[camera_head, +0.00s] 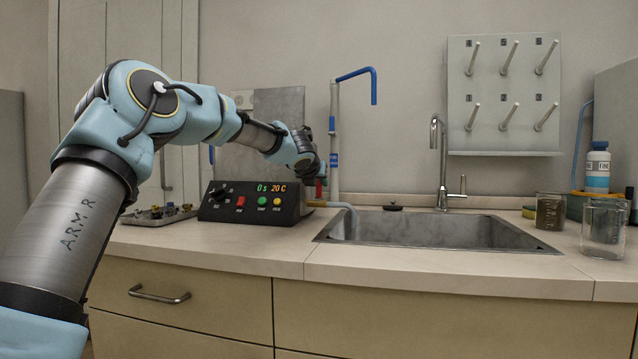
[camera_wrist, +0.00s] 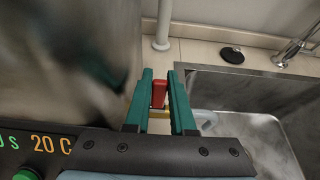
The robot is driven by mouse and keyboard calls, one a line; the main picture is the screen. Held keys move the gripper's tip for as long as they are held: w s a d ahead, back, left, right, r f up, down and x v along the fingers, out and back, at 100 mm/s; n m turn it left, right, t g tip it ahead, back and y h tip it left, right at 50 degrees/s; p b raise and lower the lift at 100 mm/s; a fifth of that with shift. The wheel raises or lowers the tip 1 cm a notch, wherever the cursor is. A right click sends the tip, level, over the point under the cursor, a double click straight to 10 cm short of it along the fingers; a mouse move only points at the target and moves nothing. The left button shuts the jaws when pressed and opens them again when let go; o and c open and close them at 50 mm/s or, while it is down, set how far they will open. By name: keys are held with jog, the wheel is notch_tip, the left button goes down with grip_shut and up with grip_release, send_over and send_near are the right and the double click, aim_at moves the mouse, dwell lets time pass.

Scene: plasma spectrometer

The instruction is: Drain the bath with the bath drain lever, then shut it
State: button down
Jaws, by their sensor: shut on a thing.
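The bath drain lever is a small red handle (camera_head: 319,188) on the right side of the bath, by the sink. In the wrist view the red lever (camera_wrist: 159,94) stands between the two green fingers of my gripper (camera_wrist: 160,85), which is shut on it. A yellowish valve part shows just below the lever. In the head view my gripper (camera_head: 319,178) reaches down beside the bath's control panel (camera_head: 255,203), whose display reads 0 s and 20 C. A pale drain hose (camera_head: 346,208) bends from the valve over the sink's edge. The bath's inside is hidden.
The steel sink (camera_head: 430,232) lies right of the bath, with a tap (camera_head: 438,150) behind it. A white stand pipe (camera_head: 334,140) rises close behind my gripper. A black stopper (camera_head: 392,206) lies behind the sink. Two beakers stand at the right.

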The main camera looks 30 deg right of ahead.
jog(key=shift+f, duration=0.1)
jog(key=b, duration=0.4)
jog(key=shift+a+f+t, duration=0.15)
jog(key=shift+f+t, duration=0.1)
jog(key=shift+t, duration=0.05)
jog(key=shift+s+h+b, duration=0.1)
jog(key=shift+h+b, duration=0.2)
jog(key=shift+b, duration=0.4)
jog(key=t+h+b, duration=0.1)
jog(key=b, duration=0.5)
jog(key=s+t+h+b, duration=0.1)
jog(key=b, duration=0.6)
jog(key=a+t+b, duration=0.1)
jog(key=b, duration=0.6)
jog(key=shift+s+a+f+h, duration=0.1)
jog(key=shift+s+f+h, duration=0.15)
jog(key=shift+h, duration=0.15)
jog(key=shift+a+b, duration=0.1)
jog(key=shift+b, duration=0.9)
jog(key=shift+r+t+b, duration=0.2)
jog(key=shift+t+b, duration=0.1)
jog(key=shift+b, duration=0.2)
jog(key=c, duration=1)
grip_release()
jog(key=shift+s, duration=0.1)
jog(key=shift+c, duration=0.2)
jog(key=shift+a, duration=0.1)
